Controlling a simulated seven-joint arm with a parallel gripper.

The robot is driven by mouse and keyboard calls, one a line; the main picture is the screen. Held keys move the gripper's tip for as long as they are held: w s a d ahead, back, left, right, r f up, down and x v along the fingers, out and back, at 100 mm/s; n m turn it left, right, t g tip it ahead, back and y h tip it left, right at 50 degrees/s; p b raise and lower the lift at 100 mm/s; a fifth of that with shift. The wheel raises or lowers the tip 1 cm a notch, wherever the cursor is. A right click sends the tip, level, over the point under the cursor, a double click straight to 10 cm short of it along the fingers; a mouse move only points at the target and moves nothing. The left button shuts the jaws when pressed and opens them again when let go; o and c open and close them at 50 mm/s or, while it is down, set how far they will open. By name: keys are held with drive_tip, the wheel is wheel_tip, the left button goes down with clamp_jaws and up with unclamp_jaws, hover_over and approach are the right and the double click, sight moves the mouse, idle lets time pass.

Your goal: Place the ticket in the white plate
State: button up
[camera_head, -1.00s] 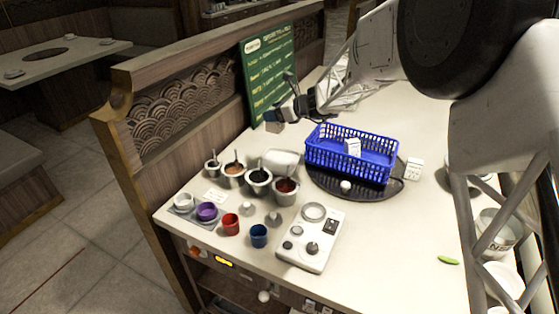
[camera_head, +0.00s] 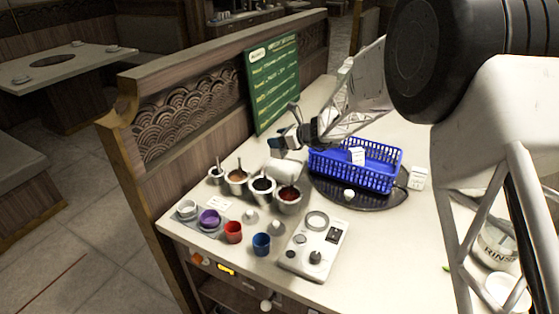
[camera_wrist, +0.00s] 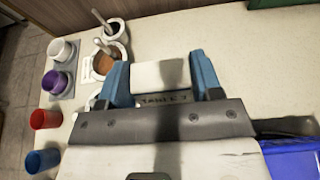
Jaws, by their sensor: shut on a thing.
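The ticket's lower part is hidden by the gripper body. In the head view the ticket is hard to tell from the white plate behind the sauce pots. I cannot tell whether the ticket touches the plate.
Sauce pots (camera_head: 262,187) with spoons stand just in front of the plate. A blue basket (camera_head: 352,178) on a dark round tray (camera_head: 325,194) is to the right. Coloured cups (camera_head: 233,232) and a white device (camera_head: 314,243) are nearer the front. A green board (camera_head: 272,85) stands behind.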

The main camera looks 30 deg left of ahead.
sight(279, 157)
drive_tip(key=shift+f, duration=2.05)
drive_tip(key=shift+f, duration=1.9)
drive_tip(key=shift+f, duration=0.4)
drive_tip(key=o, duration=0.9)
drive_tip(key=shift+o, duration=0.2)
drive_tip(key=shift+d+r, duration=0.1)
drive_tip(key=shift+r, duration=0.4)
drive_tip(key=v, duration=1.1)
drive_tip(key=shift+d, duration=0.4)
